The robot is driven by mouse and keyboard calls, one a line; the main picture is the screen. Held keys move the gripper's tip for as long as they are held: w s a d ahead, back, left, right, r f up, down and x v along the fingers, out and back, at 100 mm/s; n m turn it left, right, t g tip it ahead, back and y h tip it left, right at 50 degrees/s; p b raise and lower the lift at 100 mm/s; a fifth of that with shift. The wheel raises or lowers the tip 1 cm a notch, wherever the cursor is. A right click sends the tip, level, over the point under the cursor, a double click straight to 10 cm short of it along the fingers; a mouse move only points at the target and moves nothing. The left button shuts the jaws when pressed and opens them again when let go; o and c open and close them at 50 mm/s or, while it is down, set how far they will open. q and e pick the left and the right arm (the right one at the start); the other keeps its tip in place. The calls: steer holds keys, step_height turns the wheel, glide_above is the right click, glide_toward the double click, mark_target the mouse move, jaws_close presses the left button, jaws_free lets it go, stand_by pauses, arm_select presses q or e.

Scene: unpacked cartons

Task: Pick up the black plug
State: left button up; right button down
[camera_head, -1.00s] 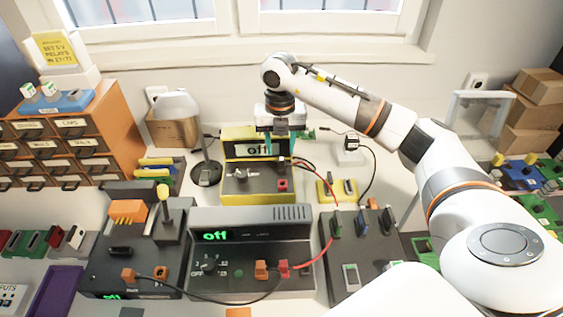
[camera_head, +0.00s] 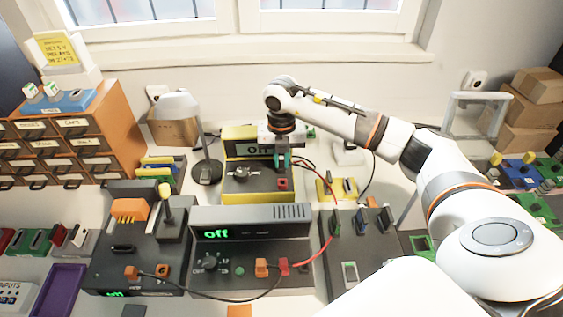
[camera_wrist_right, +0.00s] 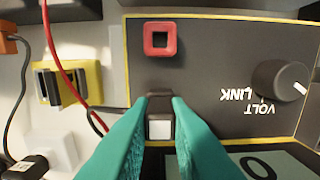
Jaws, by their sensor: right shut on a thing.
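My right gripper (camera_head: 284,160) is over the right part of the yellow-edged black unit (camera_head: 256,195). In the right wrist view its teal fingers (camera_wrist_right: 160,122) are closed around a small black and white piece (camera_wrist_right: 160,128) on that unit's face, below a red square socket. A black plug (camera_wrist_right: 24,168) with a black cable sits at the lower left of the wrist view, by a white socket block (camera_wrist_right: 52,145), apart from the fingers. In the head view my arm hides most of that plug. My left gripper is not in view.
A grey unit (camera_head: 250,215) reading "off" stands in front, with a red and a black lead. A lamp (camera_head: 207,170) stands left of the yellow-edged unit. A yellow block (camera_head: 322,190) and dark upright modules (camera_head: 350,225) are to the right.

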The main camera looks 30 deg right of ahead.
mark_target(281, 157)
steer(key=shift+r, duration=0.1)
step_height(281, 157, up, 10)
steer(key=shift+f+b, duration=0.1)
steer(key=shift+b, duration=0.5)
